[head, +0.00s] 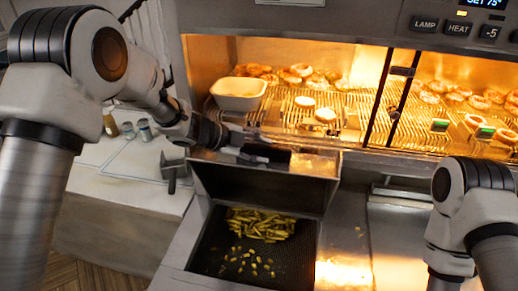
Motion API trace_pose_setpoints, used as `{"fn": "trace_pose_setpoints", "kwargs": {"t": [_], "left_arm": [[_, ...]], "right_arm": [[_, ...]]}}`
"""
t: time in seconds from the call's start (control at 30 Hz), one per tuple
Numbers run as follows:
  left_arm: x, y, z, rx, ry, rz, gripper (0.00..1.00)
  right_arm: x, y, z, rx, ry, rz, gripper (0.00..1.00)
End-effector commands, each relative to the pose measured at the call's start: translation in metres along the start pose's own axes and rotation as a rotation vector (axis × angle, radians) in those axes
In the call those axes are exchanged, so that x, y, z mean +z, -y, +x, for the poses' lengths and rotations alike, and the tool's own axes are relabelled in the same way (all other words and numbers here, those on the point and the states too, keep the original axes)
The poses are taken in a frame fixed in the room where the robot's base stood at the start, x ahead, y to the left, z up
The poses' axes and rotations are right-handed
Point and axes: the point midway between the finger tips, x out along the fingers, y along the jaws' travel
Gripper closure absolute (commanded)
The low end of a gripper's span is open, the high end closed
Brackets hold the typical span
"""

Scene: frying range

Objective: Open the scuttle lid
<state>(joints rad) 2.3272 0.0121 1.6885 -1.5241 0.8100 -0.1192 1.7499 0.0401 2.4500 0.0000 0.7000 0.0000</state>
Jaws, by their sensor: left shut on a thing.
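The scuttle (199,235) is a dark open bin set in the metal counter, with yellow-green fries (260,224) heaped at its back and some scattered on its floor. Its metal lid (265,188) stands raised at the back of the opening, tilted up. My left gripper (262,150) reaches in from the left and is shut at the lid's top edge; the exact grip is partly hidden. My right arm shows at the lower right, but its gripper is out of view.
Behind is a lit warming cabinet with wire racks (350,105), onion rings (300,70), buns (325,115) and a white tub (238,93). A dark vertical divider (380,95) stands before it. Small jars (128,130) stand on the left counter (130,180).

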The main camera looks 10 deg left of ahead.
Motion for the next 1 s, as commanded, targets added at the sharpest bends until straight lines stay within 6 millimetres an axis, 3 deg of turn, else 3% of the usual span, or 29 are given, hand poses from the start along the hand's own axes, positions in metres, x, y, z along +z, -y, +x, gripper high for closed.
{"fn": "trace_pose_setpoints", "kwargs": {"t": [0.03,0.2,0.23,0.77,0.87,1.0], "left_arm": [[0.004,-0.008,0.004,0.014,0.008,-0.006,1.0],[0.004,-0.009,0.004,0.015,0.008,-0.005,1.0],[0.004,-0.009,0.004,0.015,0.008,-0.005,0.54],[0.003,-0.005,-0.003,0.008,0.007,-0.003,0.54],[0.003,-0.004,-0.017,0.005,0.006,-0.005,0.54],[0.001,-0.003,-0.052,0.003,0.005,-0.003,0.54]], "right_arm": [[0.0,0.0,0.002,0.0,0.0,0.0,0.6],[0.0,0.0,0.002,0.0,0.0,0.0,0.6],[0.0,0.0,0.002,0.0,0.0,0.0,0.6],[0.0,0.0,0.001,0.0,0.0,0.0,0.6],[0.0,0.0,0.001,0.0,0.0,0.0,0.6],[0.0,0.0,0.001,0.0,0.0,0.0,0.6]]}}
